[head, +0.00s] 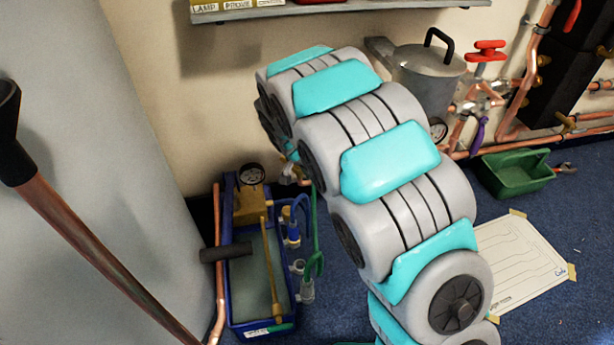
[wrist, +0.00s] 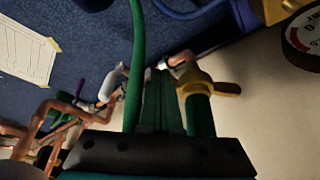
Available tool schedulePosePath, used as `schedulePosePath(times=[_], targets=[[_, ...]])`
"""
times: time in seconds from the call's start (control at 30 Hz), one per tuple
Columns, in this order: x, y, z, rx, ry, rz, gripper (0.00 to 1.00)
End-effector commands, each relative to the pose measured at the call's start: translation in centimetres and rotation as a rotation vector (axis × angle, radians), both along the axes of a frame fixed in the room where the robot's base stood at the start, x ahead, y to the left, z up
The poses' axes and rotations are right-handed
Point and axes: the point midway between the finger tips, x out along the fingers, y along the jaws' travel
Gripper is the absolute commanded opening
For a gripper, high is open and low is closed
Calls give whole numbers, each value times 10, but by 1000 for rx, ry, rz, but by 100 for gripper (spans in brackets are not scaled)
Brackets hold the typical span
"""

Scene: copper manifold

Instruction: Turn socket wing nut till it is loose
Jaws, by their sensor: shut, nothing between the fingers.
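A brass wing nut (wrist: 208,87) with a long wing pointing right shows in the wrist view, just right of my gripper's fingers. It sits between a copper pipe end (wrist: 183,60) and a thick green piece (wrist: 200,118) below it. My gripper (wrist: 161,75) is shut and empty, its dark green fingers together and pointing up the picture. The fingers appear beside the nut, not around it; I cannot tell whether they touch it. In the head view my arm hides the gripper, and a small part of a pipe fitting (head: 290,172) shows beside the arm.
A green hose (wrist: 137,60) runs close left of the fingers. In the head view a blue tray (head: 231,290) with a pump and gauge (head: 251,174) stands on the floor. Copper pipes (head: 520,100) with a red-handled valve (head: 487,50), a green tub (head: 515,172) and a paper sheet (head: 520,262) lie right.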

Motion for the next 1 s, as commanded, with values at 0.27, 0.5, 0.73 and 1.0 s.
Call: schedulePosePath(times=[0.27, 0.5, 0.73, 1.0], targets=[[0, 0, 0, 0, 0, 3, 0], [1, -2, 1, 0, 1, 49, 0], [3, -3, 1, 2, -1, 82, 0], [4, -7, 1, 1, 1, 131, 0]])
